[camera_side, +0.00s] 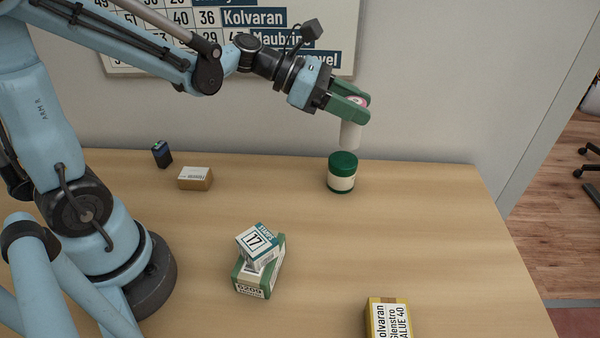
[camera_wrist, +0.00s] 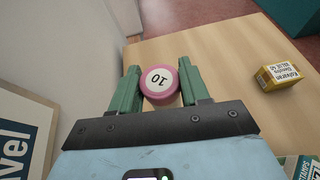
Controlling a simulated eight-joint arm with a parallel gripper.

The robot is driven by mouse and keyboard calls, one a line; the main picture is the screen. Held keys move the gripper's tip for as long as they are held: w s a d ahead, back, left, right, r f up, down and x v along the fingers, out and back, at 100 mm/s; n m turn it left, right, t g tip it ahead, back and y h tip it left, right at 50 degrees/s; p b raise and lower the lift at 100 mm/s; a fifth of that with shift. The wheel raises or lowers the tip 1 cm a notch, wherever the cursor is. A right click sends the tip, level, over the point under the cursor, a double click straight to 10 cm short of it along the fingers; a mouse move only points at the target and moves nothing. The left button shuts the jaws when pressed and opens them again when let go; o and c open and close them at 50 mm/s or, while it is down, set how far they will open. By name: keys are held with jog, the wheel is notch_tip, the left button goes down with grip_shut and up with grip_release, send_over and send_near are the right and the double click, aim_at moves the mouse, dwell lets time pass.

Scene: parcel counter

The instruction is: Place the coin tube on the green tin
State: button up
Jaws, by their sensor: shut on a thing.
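The coin tube (camera_side: 350,134) is a pale cylinder with a pink-rimmed end. In the wrist view that end of the coin tube (camera_wrist: 160,82) shows the number 10. My gripper (camera_side: 354,108) has green fingers shut on the tube near its upper end. The same gripper shows in the wrist view (camera_wrist: 160,88), one finger on each side of the tube. The green tin (camera_side: 342,173), with a dark green lid and a cream label, stands upright on the counter. In the side view the tube hangs upright just above the lid; the exact gap and alignment are hard to tell.
A small dark box (camera_side: 162,154) and a brown carton (camera_side: 195,178) stand at the back left. A box marked 17 (camera_side: 257,243) sits tilted on a green-and-white box (camera_side: 259,275). A yellow box (camera_side: 388,318) is at the front. The counter right of the tin is clear.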

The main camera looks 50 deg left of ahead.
jog(key=shift+w+a+f, duration=0.35)
jog(key=shift+a+f, duration=0.05)
jog(key=shift+f, duration=0.6)
jog(key=shift+w+a+f, duration=0.35)
jog(key=shift+a+f, duration=0.1)
jog(key=shift+f, duration=0.55)
jog(key=shift+w+a+f, duration=0.35)
jog(key=shift+a+f, duration=0.05)
jog(key=shift+f, duration=0.6)
jog(key=shift+f, duration=0.1)
jog(key=o, duration=1.2)
jog(key=shift+o, duration=0.2)
